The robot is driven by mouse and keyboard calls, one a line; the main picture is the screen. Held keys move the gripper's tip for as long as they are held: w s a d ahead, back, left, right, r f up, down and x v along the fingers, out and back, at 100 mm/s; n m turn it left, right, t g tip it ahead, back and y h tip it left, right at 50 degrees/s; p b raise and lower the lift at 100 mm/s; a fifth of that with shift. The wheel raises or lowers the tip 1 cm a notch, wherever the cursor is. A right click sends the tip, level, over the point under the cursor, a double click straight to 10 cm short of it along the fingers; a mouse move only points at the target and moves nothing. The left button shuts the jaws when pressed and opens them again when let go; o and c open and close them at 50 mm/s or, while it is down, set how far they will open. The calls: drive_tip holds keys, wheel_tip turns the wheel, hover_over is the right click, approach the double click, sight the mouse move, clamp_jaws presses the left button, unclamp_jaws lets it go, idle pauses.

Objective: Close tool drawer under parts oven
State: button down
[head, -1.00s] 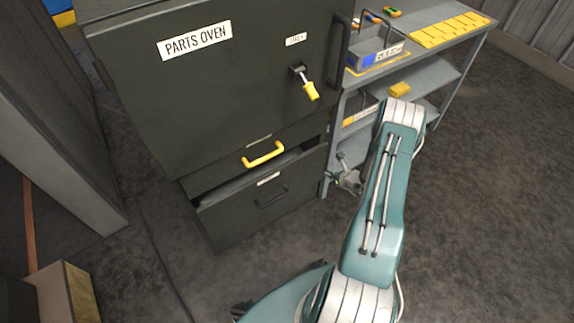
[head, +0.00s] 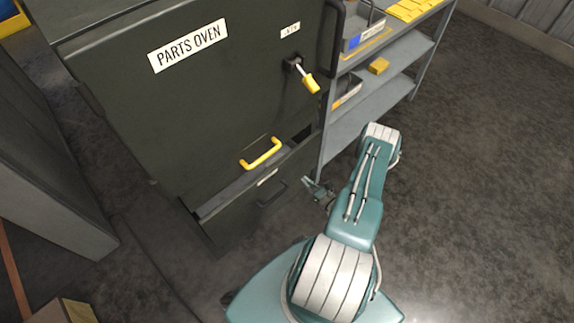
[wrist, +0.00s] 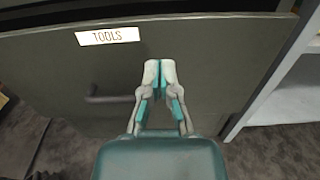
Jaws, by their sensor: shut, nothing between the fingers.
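The parts oven (head: 160,105) is a dark cabinet with a white label and a yellow-tipped latch lever. Below its yellow handle (head: 262,153), the tool drawer (head: 240,205) stands partly pulled out, with a gap along its top edge. In the wrist view the drawer front (wrist: 220,65) bears a "TOOLS" label and a dark bar handle (wrist: 105,98). My gripper (wrist: 160,64) is shut and empty, its fingertips in front of the drawer front, right of the handle and below the label. Whether they touch it I cannot tell. In the head view my gripper (head: 318,190) is right of the drawer.
A grey shelf unit (head: 385,85) with bins and yellow parts stands right of the oven. A grey panel (head: 50,170) stands at the left. A box (head: 65,312) lies at the lower left. The floor at the right is clear.

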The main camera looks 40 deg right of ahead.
sight(283, 162)
drive_tip(key=w, duration=0.3)
drive_tip(key=w+a, duration=0.1)
drive_tip(key=w, duration=0.4)
drive_tip(key=shift+w+a+r, duration=0.1)
drive_tip(key=shift+w+a, duration=0.15)
drive_tip(key=shift+w, duration=0.15)
drive_tip(key=shift+w+d, duration=0.2)
drive_tip(key=shift+w, duration=0.3)
drive_tip(key=shift+a, duration=0.1)
drive_tip(key=shift+w+a, duration=0.1)
drive_tip(key=w, duration=0.4)
drive_tip(key=shift+w+a, duration=0.1)
drive_tip(key=shift+w, duration=0.25)
drive_tip(key=shift+r, duration=0.1)
